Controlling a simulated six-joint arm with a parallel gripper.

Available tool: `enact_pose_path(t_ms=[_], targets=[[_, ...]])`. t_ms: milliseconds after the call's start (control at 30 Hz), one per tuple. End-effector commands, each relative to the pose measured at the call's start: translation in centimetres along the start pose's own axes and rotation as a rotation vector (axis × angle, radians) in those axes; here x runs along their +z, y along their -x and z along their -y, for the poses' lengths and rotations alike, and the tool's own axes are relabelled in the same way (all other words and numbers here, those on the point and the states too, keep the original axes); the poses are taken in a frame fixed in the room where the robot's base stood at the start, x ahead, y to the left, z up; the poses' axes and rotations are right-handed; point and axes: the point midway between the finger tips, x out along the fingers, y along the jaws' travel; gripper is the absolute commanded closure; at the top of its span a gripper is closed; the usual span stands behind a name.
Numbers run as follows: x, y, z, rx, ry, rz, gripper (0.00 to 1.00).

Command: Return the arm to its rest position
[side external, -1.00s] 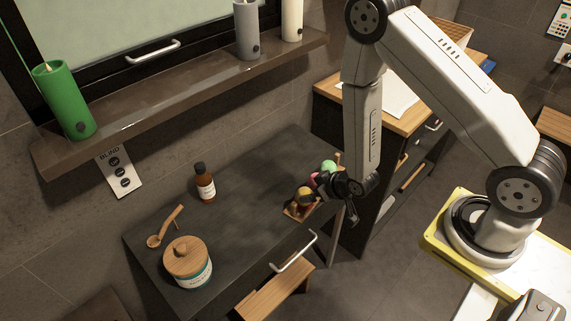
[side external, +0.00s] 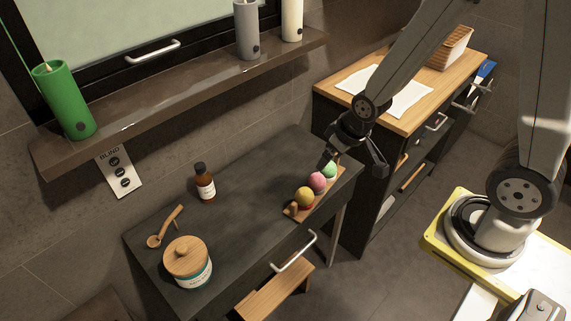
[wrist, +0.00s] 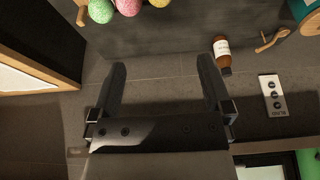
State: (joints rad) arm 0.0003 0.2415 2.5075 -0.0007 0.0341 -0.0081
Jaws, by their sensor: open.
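My gripper (side external: 352,160) is open and empty, raised above the right end of the dark vanity top (side external: 245,180). In the wrist view my gripper (wrist: 165,90) shows two spread fingers with nothing between them. Below it in the side view, a wooden tray (side external: 291,211) carries a yellow ball (side external: 304,198), a pink ball (side external: 317,182) and a green ball (side external: 329,170). The balls also show at the top of the wrist view, apart from the fingers. My arm reaches up and back from the gripper toward its base at right.
A brown bottle (side external: 204,182), a wooden scoop (side external: 165,228) and a lidded jar (side external: 188,263) stand on the vanity. A shelf (side external: 180,88) with candles runs along the wall. A wooden-topped cabinet (side external: 440,85) with a basket (side external: 450,48) stands behind my gripper.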

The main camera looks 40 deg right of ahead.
Motion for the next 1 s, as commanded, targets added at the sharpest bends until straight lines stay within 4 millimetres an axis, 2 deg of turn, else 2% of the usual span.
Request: enact_pose_path(t_ms=[33,200,400,1000], targets=[[0.1,1.0,0.0,0.0,-0.002,0.011,0.0],[1.2,3.7,0.0,0.0,-0.006,0.073,0.0],[2.1,5.4,0.0,-0.001,-0.009,0.118,0.0],[2.4,5.7,0.0,-0.001,-0.009,0.127,0.0]])
